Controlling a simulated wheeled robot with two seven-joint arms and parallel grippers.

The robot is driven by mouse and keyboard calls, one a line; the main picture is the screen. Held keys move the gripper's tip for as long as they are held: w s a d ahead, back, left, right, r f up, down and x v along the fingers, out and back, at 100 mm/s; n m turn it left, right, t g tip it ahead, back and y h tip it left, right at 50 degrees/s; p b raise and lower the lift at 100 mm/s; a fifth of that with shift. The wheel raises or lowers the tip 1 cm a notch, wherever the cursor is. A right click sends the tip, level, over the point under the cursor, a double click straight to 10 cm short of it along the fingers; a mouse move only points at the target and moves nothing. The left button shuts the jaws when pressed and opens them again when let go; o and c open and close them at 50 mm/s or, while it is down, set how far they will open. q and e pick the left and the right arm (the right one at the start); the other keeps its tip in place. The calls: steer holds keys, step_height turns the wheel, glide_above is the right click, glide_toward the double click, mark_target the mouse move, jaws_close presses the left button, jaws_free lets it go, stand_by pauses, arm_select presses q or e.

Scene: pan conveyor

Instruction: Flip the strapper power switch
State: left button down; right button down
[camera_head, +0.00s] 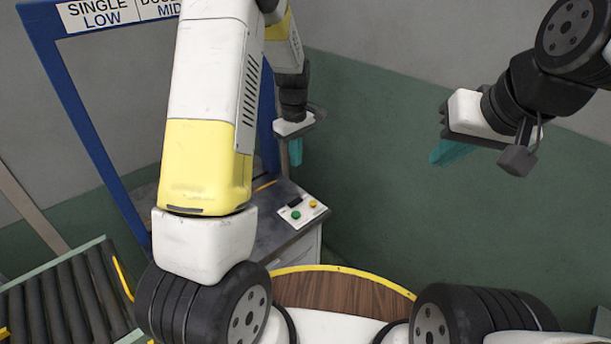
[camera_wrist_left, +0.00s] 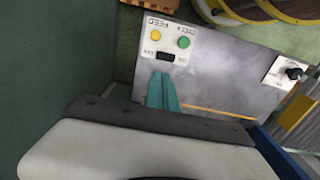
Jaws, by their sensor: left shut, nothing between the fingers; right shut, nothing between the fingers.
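The strapper's small white control panel (camera_head: 304,217) sits on a grey machine top, and it also shows in the left wrist view (camera_wrist_left: 187,58). A black rocker switch (camera_wrist_left: 164,56) lies on it between small labels; in the head view the switch (camera_head: 294,202) is small. My left gripper (camera_head: 295,152) has teal fingers held shut and empty, above the panel in the head view. In the left wrist view the fingertips (camera_wrist_left: 161,80) appear just below the switch; contact cannot be told. My right gripper (camera_head: 447,151) is shut and empty, well away to the right.
A green button (camera_wrist_left: 183,43) and a yellow button (camera_wrist_left: 155,35) sit beside the switch. A second panel with a black knob (camera_wrist_left: 292,72) is on the same top. A blue frame (camera_head: 75,90) and roller conveyor (camera_head: 65,300) stand left.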

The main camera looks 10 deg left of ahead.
mark_target(297, 199)
arm_select(q)
step_height(297, 199, down, 14)
steer(key=shift+w+d+r, duration=0.1)
stand_by(0.5)
steer(key=shift+f+g, duration=0.3)
stand_by(0.4)
steer(key=shift+s+a+r, duration=0.3)
steer(key=shift+s+a, duration=0.15)
steer(key=shift+s, duration=0.15)
steer(key=shift+r, duration=0.1)
